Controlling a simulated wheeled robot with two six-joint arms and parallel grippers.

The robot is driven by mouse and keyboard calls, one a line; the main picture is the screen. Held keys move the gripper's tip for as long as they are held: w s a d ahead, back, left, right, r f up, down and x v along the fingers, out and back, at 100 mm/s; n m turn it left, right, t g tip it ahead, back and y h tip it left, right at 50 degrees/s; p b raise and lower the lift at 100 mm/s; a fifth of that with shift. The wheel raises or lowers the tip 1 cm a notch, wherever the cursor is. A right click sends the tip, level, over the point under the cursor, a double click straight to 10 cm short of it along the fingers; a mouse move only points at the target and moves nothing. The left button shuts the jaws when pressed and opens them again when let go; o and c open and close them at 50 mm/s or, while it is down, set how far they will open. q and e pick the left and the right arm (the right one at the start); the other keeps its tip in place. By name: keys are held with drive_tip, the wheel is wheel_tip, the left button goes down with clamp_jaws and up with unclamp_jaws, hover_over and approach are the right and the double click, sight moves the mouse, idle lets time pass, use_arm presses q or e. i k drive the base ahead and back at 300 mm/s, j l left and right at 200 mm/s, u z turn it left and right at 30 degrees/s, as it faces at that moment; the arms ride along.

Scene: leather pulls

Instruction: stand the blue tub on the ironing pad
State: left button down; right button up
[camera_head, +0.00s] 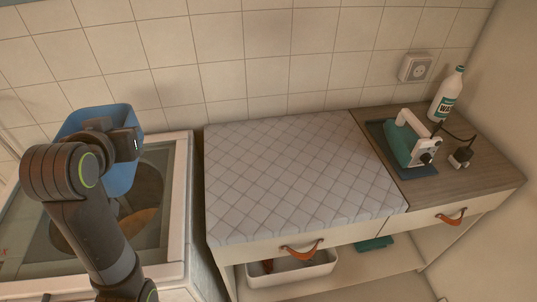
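The blue tub (122,176) is at the left, upright or nearly so, over the open top of a white washer-like appliance. My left arm covers much of it. My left gripper (122,143) is right at the tub, in front of its upper part. Its fingers are hidden, so I cannot tell whether they close on the tub's wall. The ironing pad (300,175), pale grey and quilted, lies flat and bare on the counter right of the appliance. My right gripper is not in view.
The white appliance (180,205) has a raised rim and a round opening. On the wooden counter (480,180) right of the pad stand a teal iron (398,148), a plug (461,156) and a white bottle (447,95). Drawers with leather pulls (302,250) and a white bin (290,277) are below.

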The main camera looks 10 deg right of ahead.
sight(261, 183)
drive_tip(key=l+z, duration=0.2)
drive_tip(key=z, duration=0.15)
drive_tip(key=l+z, duration=0.45)
drive_tip(key=z, duration=0.2)
